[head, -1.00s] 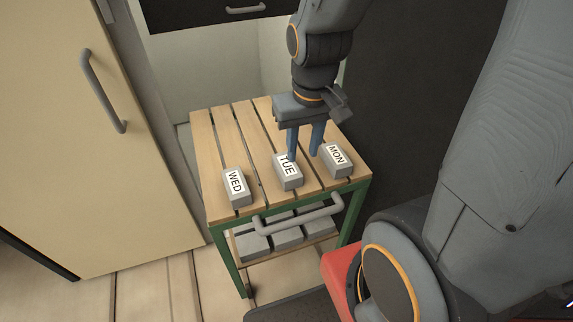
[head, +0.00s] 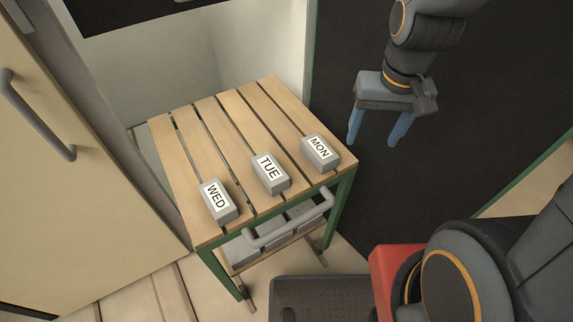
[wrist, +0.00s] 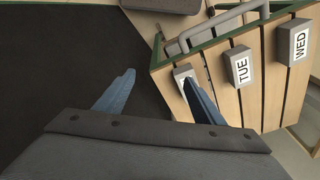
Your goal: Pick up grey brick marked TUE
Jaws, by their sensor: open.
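The grey brick marked TUE (head: 270,174) sits on the slatted wooden table (head: 238,108), between the grey brick marked WED (head: 218,201) on its left and the grey brick marked MON (head: 320,152) on its right. My gripper (head: 379,138) is open and empty, its blue fingers pointing down, to the right of the table in the head view. In the wrist view, the fingers (wrist: 162,88) are spread apart. The TUE brick (wrist: 240,68) shows to the right of them there, and the right finger partly hides the MON brick (wrist: 183,74).
The table has a green frame and a grey front handle (head: 290,226). More grey bricks (head: 272,228) lie on its lower shelf. A cream door with a grey handle (head: 36,118) stands at the left. A dark surface lies to the right of the table.

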